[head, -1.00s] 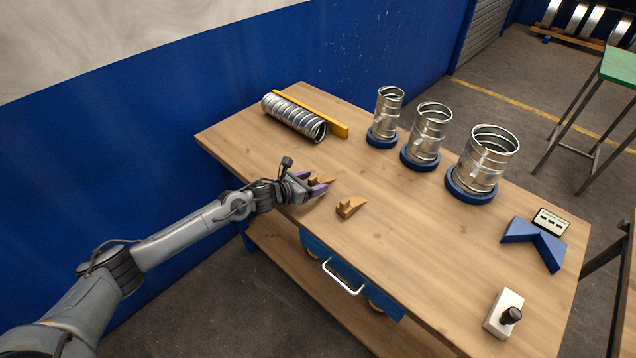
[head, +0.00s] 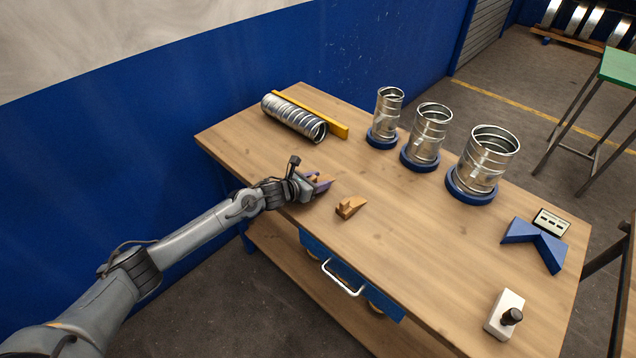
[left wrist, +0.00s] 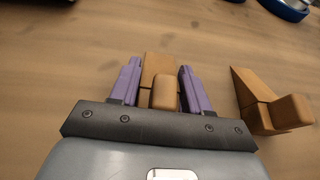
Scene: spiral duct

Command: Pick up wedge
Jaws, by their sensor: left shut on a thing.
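One wooden wedge (left wrist: 160,72) is between the purple fingers of my left gripper (left wrist: 163,85), which is shut on it; it lies low at the tabletop. In the head view this wedge (head: 319,178) is partly hidden by the gripper (head: 320,184). A second wooden wedge (head: 350,207) lies on the table just to the right, apart from the gripper. It also shows at the right of the left wrist view (left wrist: 268,103). My right gripper is not in view.
A ribbed duct (head: 294,118) lies against a yellow bar (head: 322,115) at the back left of the table (head: 400,250). Several upright duct pieces stand on blue bases. A blue angled block (head: 533,243) and a white box with a black knob (head: 504,314) are at right. The middle is clear.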

